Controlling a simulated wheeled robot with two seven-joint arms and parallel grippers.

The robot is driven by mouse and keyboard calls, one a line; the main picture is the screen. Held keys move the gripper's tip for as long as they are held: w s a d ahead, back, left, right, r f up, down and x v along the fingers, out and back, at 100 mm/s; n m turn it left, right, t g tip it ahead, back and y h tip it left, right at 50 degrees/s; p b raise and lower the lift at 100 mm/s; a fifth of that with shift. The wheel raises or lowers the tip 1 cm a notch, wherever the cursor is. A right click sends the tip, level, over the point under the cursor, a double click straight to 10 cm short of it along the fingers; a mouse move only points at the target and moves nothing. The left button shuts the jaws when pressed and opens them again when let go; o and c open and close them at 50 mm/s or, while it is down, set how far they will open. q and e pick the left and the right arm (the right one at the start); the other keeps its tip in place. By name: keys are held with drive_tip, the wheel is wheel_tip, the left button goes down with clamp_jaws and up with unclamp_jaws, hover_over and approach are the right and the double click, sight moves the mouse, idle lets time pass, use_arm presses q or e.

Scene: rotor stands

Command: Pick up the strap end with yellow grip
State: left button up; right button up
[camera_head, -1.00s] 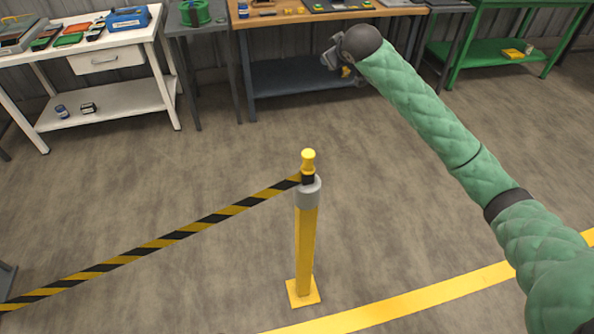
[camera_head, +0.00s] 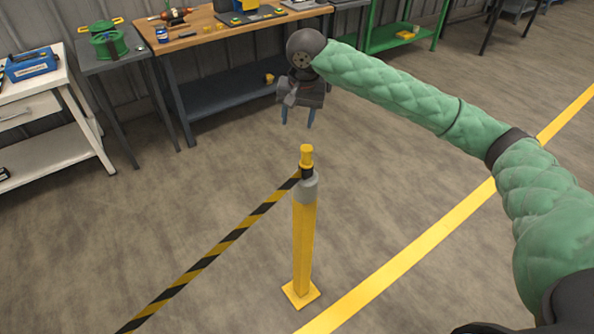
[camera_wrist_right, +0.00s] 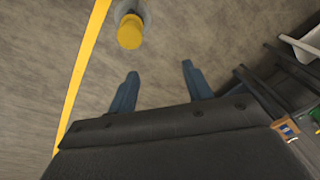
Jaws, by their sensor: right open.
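The strap end with yellow grip (camera_head: 306,157) sits upright on top of a yellow post (camera_head: 304,240) with a grey collar. A black and yellow striped strap (camera_head: 215,250) runs from it down to the lower left. In the right wrist view the yellow grip (camera_wrist_right: 130,32) shows from above, beyond the fingertips and to the left. My right gripper (camera_head: 297,122) is open and empty, pointing down, above and apart from the grip in the head view. Its two blue fingers (camera_wrist_right: 160,70) show spread in the right wrist view. My left gripper is not in view.
A wooden-topped workbench (camera_head: 210,25) with tools stands behind. A white table (camera_head: 75,105) and a grey table with a green spool (camera_head: 108,42) are at the left. A yellow floor line (camera_head: 420,245) runs right of the post. Floor around the post is clear.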

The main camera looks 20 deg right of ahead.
sight(307, 148)
drive_tip(key=s+m, duration=0.1)
drive_tip(key=s+m+g, duration=0.1)
drive_tip(key=m, duration=0.1)
drive_tip(key=shift+s+d, duration=0.15)
drive_tip(key=shift+s, duration=0.1)
drive_tip(key=m, duration=0.1)
drive_tip(key=d+m, duration=0.1)
drive_tip(key=shift+s+d+f+m+g+h, duration=0.1)
drive_tip(key=shift+d+f+m+g+h, duration=0.2)
drive_tip(key=shift+m+h, duration=0.1)
drive_tip(key=shift+r+m, duration=0.1)
drive_tip(key=shift+m, duration=0.2)
drive_tip(key=shift+a, duration=0.25)
drive_tip(key=shift+s+a, duration=0.1)
drive_tip(key=shift+f, duration=0.55)
drive_tip(key=shift+d+f+p, duration=0.2)
drive_tip(key=shift+f+p, duration=0.15)
drive_tip(key=shift+f, duration=0.55)
drive_tip(key=f+p, duration=0.1)
drive_tip(key=s+f+p, duration=0.1)
drive_tip(key=f, duration=0.1)
drive_tip(key=shift+a+f, duration=0.1)
drive_tip(key=shift+f, duration=0.8)
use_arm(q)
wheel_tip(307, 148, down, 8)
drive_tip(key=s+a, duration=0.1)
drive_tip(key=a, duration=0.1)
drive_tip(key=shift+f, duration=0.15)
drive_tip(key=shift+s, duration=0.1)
